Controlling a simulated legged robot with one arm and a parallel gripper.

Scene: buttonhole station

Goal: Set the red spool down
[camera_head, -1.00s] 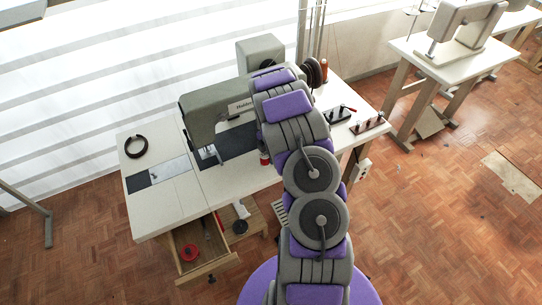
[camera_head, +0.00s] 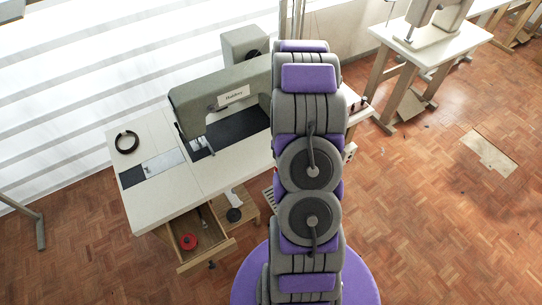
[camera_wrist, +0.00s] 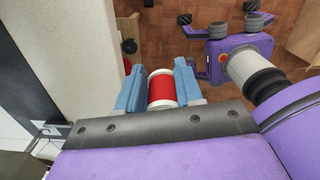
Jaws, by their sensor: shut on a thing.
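The red spool (camera_wrist: 162,88), red thread with white end flanges, sits between the two blue fingers of my gripper (camera_wrist: 160,89) in the wrist view. The fingers are shut on its sides. In that view the spool hangs just right of the pale tabletop's edge (camera_wrist: 80,45), with parquet floor in the background. In the head view my arm hides the gripper and the spool. The white sewing table (camera_head: 160,205) stands left of my arm there.
A grey-green sewing machine (camera_head: 215,97) stands on the table, with a black ring (camera_head: 127,142) at the table's left. An open drawer (camera_head: 215,247) below holds a small red round thing (camera_head: 187,241). Another machine table (camera_head: 440,50) stands at the back right.

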